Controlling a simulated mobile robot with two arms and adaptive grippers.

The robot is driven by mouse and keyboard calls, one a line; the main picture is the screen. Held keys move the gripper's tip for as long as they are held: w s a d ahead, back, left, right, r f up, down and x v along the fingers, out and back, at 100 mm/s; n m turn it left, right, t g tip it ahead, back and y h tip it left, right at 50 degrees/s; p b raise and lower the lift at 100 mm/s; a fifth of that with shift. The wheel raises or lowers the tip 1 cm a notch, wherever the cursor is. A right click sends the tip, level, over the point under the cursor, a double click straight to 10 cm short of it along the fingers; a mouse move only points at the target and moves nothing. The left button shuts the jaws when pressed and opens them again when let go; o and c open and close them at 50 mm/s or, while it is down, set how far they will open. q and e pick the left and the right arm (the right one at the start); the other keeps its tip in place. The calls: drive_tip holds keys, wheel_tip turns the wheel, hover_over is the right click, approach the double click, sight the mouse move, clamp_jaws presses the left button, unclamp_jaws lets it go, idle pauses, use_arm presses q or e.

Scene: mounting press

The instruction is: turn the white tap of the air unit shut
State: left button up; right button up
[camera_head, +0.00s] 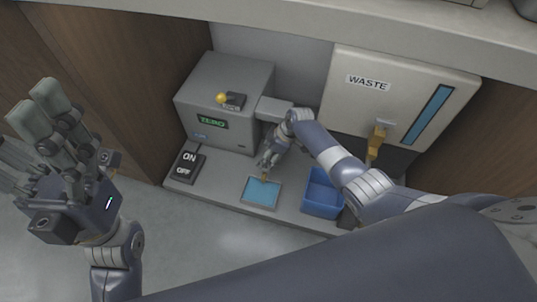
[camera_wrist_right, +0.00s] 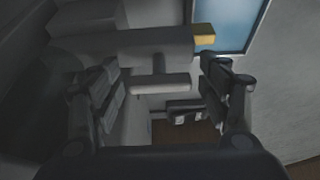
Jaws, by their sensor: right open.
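A pale grey-white T-shaped handle (camera_wrist_right: 160,82) shows in the right wrist view, hanging below a thick horizontal pipe (camera_wrist_right: 140,45) with a yellow tip. It looks like the tap; its bar lies roughly parallel to the pipe. My right gripper (camera_wrist_right: 160,90) is open, with a finger on either side of the handle and gaps visible on both sides. In the head view my right gripper (camera_head: 268,160) is in front of the grey machine (camera_head: 225,95) and hides the handle. My left gripper (camera_head: 55,130) is raised at the left, open and empty, away from everything.
A blue pad (camera_head: 262,193) lies on the bench below my right gripper. An ON/OFF switch (camera_head: 187,165) is to its left, a blue bin (camera_head: 322,195) to its right. A WASTE tank (camera_head: 385,95) with a yellow tap (camera_head: 376,140) stands behind my right arm.

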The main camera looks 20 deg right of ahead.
drive_tip(key=c, duration=1.1)
